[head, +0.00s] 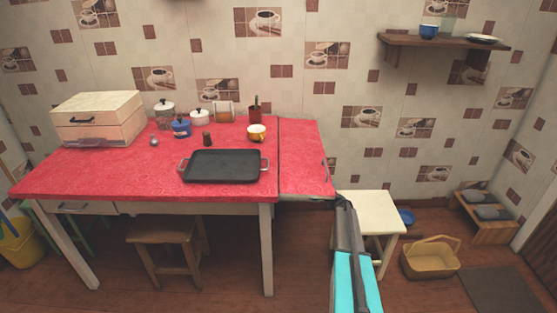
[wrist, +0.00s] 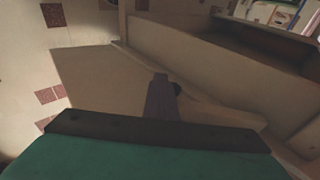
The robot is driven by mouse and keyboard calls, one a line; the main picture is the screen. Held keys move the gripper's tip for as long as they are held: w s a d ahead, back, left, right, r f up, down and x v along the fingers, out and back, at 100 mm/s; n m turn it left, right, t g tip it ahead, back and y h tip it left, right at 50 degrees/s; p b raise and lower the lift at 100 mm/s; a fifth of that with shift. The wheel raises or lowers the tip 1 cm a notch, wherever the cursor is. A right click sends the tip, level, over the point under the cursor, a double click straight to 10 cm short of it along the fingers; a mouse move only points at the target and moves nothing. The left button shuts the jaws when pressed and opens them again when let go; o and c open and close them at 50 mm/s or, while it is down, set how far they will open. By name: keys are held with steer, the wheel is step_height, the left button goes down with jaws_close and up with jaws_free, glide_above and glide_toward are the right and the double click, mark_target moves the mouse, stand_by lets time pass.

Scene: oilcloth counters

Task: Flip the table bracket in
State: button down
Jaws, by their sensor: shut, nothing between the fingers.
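The red table (head: 120,165) has a red end leaf (head: 302,160) on its right, level with the top across a thin dark seam. A small handle is at the leaf's right edge. My gripper (head: 341,200) is at the leaf's front right corner, at about its edge height. In the wrist view my gripper (wrist: 163,90) is shut and empty, pointing at pale woodwork under the table. A pale strip (wrist: 195,88) runs diagonally there, beside a broad board (wrist: 215,55). The strip may be the bracket; I cannot tell whether my fingers touch it. The bracket is hidden in the head view.
A white stool (head: 368,203) is right of the leaf, close to my arm. A basket (head: 430,258) sits on the floor. A wooden stool (head: 165,232) is under the table.

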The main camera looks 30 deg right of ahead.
steer(key=shift+n+g+y, duration=0.4)
steer(key=shift+n+y, duration=0.2)
steer(key=a, duration=0.1)
steer(key=a+f, duration=0.1)
steer(key=a, duration=0.2)
steer(key=shift+s+f, duration=0.2)
steer(key=shift+f, duration=0.2)
steer(key=a+f+m+h+p, duration=0.1)
steer(key=a+f+m+h, duration=0.3)
steer(key=f+h, duration=0.3)
steer(key=s+a+f+m+g+h+p, duration=0.1)
steer(key=s+a+f+m+g+h, duration=0.1)
steer(key=s+a+f+g, duration=0.6)
steer(key=s+a+f+m+g+h+p, duration=0.1)
steer(key=s+a+f+g+h, duration=0.3)
steer(key=s+f, duration=0.7)
steer(key=s+a+n+g+y, duration=0.1)
steer(key=s+a+g, duration=0.3)
steer(key=s, duration=0.9)
steer(key=s+a+g+y+p, duration=0.1)
steer(key=s+a+g, duration=0.3)
steer(key=s+a, duration=0.5)
steer(key=s+a+r+n+g+y, duration=0.1)
steer(key=s+a+g+y, duration=0.2)
steer(key=s, duration=1.4)
steer(key=a, duration=0.4)
steer(key=shift+s+a+n+g+y, duration=0.25)
steer(key=shift+s+n+g+y, duration=0.05)
steer(key=shift+s+g, duration=0.1)
steer(key=shift+w+r, duration=0.1)
